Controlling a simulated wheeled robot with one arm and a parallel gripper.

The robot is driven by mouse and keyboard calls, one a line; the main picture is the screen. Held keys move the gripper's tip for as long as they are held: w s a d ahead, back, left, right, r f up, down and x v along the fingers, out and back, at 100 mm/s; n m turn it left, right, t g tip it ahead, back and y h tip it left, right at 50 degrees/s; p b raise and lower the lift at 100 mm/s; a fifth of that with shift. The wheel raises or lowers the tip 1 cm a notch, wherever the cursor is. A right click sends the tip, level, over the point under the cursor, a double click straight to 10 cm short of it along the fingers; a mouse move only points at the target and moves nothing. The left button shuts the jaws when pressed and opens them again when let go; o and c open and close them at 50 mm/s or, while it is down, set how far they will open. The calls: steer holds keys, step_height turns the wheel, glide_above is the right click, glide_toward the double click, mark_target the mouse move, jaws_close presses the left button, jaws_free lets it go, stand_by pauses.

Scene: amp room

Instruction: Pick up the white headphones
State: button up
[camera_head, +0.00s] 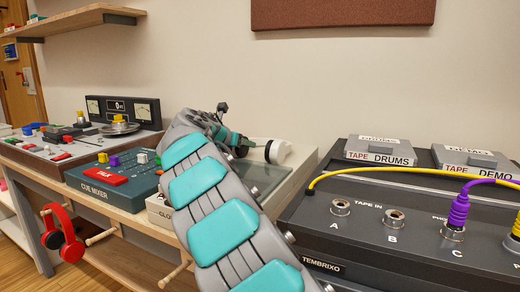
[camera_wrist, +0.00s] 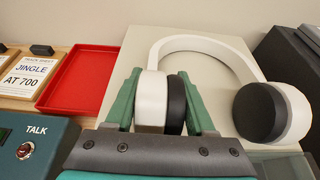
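The white headphones (camera_wrist: 202,42) show in the wrist view, with a white band and black ear pads. They are on or just over a pale flat-topped case (camera_wrist: 125,58). My gripper (camera_wrist: 160,72) has its green fingers on either side of the near left ear cup (camera_wrist: 151,100), close against its white shell and black pad. The other ear cup (camera_wrist: 272,112) is to the right, outside the fingers. In the head view, my gripper (camera_head: 240,150) is beyond my arm, beside a white ear cup (camera_head: 279,151); the arm hides much of the case there.
A red tray (camera_wrist: 80,75) and a JINGLE sign (camera_wrist: 24,72) lie left of the case. The teal cue mixer (camera_head: 112,180) and red headphones (camera_head: 62,232) on a peg are at left. The dark Tembrixo box (camera_head: 390,235) with cables stands close at right.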

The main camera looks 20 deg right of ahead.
jaws_close()
stand_by(0.5)
steer(key=shift+r+p, duration=0.35)
steer(key=shift+r, duration=1.55)
steer(key=shift+s+a, duration=0.5)
steer(key=shift+s, duration=0.2)
steer(key=s+a, duration=0.2)
steer(key=s, duration=0.2)
steer(key=s+a, duration=0.3)
steer(key=s, duration=0.1)
steer(key=s+a+r, duration=0.1)
steer(key=s+a, duration=0.2)
steer(key=shift+s+r, duration=0.1)
steer(key=shift+s, duration=0.3)
